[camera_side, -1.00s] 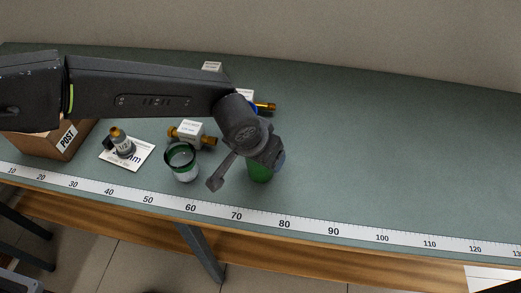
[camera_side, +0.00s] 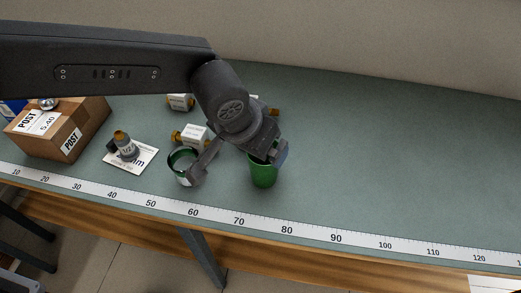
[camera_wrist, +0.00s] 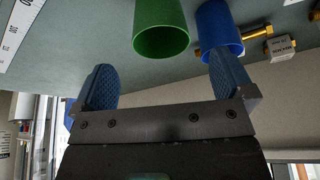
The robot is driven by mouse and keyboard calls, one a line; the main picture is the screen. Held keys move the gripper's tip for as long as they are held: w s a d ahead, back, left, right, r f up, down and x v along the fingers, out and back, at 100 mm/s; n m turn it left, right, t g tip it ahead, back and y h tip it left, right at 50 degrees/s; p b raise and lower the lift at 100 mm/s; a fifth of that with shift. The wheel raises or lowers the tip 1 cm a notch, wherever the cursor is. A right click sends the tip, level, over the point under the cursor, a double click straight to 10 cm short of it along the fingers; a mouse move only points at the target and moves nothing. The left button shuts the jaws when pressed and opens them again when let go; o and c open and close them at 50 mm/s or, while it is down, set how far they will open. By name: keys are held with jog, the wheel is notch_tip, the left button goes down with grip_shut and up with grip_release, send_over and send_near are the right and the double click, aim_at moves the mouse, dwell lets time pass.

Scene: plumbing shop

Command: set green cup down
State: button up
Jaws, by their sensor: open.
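The green cup (camera_side: 264,176) stands upright on the bench in the side view, right of centre. In the wrist view the green cup (camera_wrist: 160,38) shows its open mouth, just beyond my fingertips and apart from them. My gripper (camera_side: 236,166) is open, with its jaws spread wide. In the side view one finger overlaps the cup's rim and the other reaches left over a second cup. In the wrist view nothing lies between the fingers of my gripper (camera_wrist: 160,64).
A blue cup (camera_wrist: 220,32) stands beside the green one. A green-rimmed cup with a pale label (camera_side: 183,166) stands to its left. The bench's right side is clear.

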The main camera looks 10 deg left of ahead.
jog(key=shift+v, duration=1.7)
jog(key=s+a+r+n, duration=0.15)
jog(key=a+r, duration=0.35)
jog(key=a, duration=0.7)
jog(key=s+a+r+n, duration=0.15)
jog(key=a+r, duration=0.35)
jog(key=a, duration=0.7)
jog(key=s+a+f+n+t+y, duration=0.1)
jog(key=s+a+f, duration=0.1)
jog(key=s+a, duration=1)
jog(key=shift+s+a+f+n+y, duration=0.2)
jog(key=shift+s+f+n+y, duration=0.15)
jog(key=shift+s, duration=0.85)
